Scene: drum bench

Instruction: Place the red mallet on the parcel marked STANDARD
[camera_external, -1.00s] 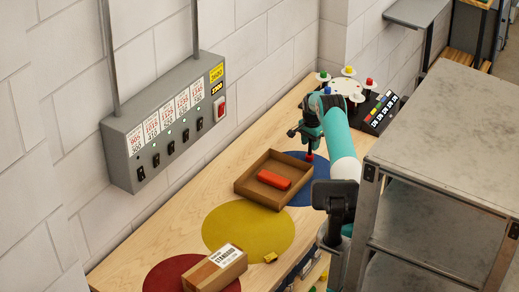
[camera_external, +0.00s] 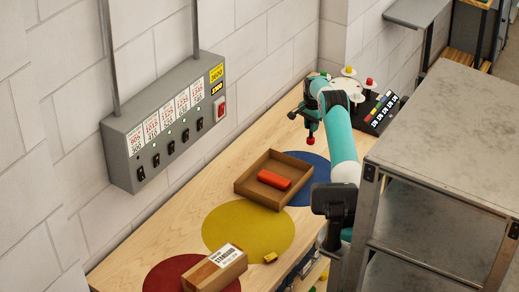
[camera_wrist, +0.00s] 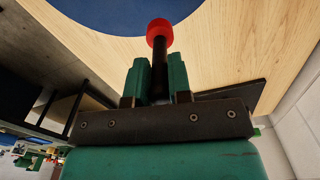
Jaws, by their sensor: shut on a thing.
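My gripper (camera_wrist: 158,85) is shut on the red mallet (camera_wrist: 159,30), holding it by its dark handle with the red head beyond the fingertips. In the external view the mallet's red head (camera_external: 310,141) hangs below my gripper (camera_external: 311,122), in the air over the bench near the blue disc. The parcel marked STANDARD (camera_external: 215,272) is a brown box with a white label. It sits on the red disc at the front left, well away from my gripper.
A brown tray (camera_external: 246,188) with a red block (camera_external: 274,180) stands between my gripper and the parcel. A yellow disc (camera_external: 240,229) and small yellow block (camera_external: 271,257) lie nearer the parcel. A grey control box (camera_external: 165,120) hangs on the wall. A metal shelf (camera_external: 450,130) stands at right.

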